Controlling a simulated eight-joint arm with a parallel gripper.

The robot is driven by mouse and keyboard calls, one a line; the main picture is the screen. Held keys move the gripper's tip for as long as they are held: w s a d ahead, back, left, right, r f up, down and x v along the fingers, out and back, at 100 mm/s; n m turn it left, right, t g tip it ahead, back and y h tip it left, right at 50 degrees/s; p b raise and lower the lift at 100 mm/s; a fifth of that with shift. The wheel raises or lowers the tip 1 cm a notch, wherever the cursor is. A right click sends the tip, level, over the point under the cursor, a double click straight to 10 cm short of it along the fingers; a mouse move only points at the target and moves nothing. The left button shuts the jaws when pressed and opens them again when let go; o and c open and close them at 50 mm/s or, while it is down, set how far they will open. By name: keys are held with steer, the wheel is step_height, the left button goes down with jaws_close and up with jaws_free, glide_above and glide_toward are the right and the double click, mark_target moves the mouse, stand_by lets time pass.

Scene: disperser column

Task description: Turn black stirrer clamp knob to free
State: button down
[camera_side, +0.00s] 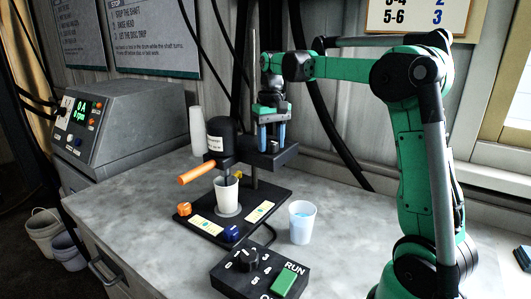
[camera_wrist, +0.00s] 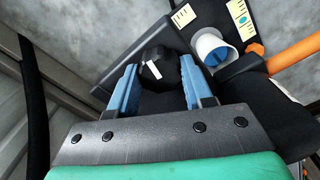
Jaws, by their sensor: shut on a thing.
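The black clamp knob (camera_wrist: 153,62) with a white pointer mark sits between my blue fingers in the wrist view. My gripper (camera_wrist: 160,80) is shut on it, one finger on each side. In the side view my gripper (camera_side: 272,138) points down onto the black clamp arm of the stirrer stand, and its fingers mostly hide the knob. The black stirrer head (camera_side: 221,138) with an orange handle (camera_side: 197,173) is left of my gripper. A white cup (camera_side: 226,194) stands beneath the head on the black base plate (camera_side: 272,208).
A control box (camera_side: 232,275) with a dial and green RUN switch is in front. A metal post (camera_side: 254,70) rises beside my gripper.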

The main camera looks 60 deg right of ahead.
steer(key=n, duration=0.5)
steer(key=shift+n, duration=0.3)
steer(key=n, duration=0.4)
steer(key=shift+n, duration=0.3)
steer(key=n, duration=1)
steer(key=shift+c, duration=1.7)
jaws_free()
